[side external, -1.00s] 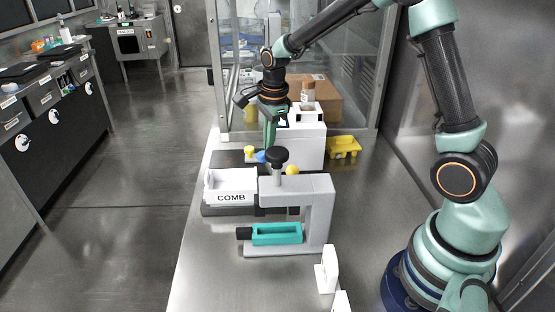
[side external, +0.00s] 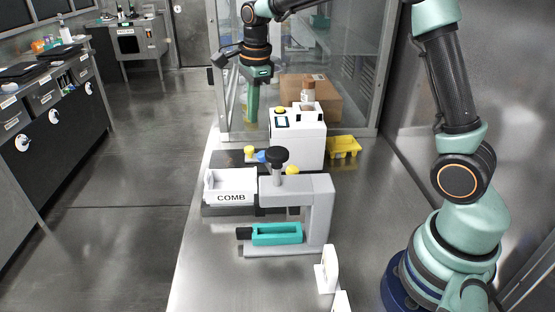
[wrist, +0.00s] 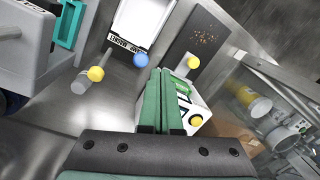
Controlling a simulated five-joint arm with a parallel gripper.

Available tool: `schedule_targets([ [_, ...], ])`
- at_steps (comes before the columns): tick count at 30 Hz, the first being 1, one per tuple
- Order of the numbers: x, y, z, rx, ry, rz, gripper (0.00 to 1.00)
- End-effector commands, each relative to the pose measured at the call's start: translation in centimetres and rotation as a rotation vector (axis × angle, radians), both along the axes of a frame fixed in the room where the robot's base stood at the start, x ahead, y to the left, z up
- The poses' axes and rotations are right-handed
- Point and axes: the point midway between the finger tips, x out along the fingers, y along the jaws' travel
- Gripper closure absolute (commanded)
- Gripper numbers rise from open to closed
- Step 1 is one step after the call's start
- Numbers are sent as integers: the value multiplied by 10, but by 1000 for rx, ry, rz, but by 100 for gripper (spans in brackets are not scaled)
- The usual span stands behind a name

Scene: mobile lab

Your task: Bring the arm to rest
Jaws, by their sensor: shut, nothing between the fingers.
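My gripper (side external: 252,118) hangs above the back of the metal bench in the side view, fingers pointing down. It is raised clear of the things below it. In the wrist view its two green fingers (wrist: 161,72) lie side by side, shut with nothing between them. My arm reaches from its base at the right, up and over to the back of the bench.
Below stand a white device with a yellow knob (side external: 308,134), a white COMB tray (side external: 231,184), a grey stand (side external: 318,200) with a teal holder (side external: 277,234), and a yellow rack (side external: 344,147). A cardboard box (side external: 322,95) is behind. Bare bench (side external: 370,200) lies at right.

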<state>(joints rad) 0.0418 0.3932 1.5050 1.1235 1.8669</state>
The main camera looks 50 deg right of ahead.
Motion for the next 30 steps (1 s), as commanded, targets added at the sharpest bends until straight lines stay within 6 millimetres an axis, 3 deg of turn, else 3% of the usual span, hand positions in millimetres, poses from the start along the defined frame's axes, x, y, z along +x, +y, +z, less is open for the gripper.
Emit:
schedule_targets([
  [16,-6,3,11,-9,-15,71,100],
  [24,-59,9,49,-103,-112,560,100],
  [30,-107,14,63,-220,-179,980,100],
])
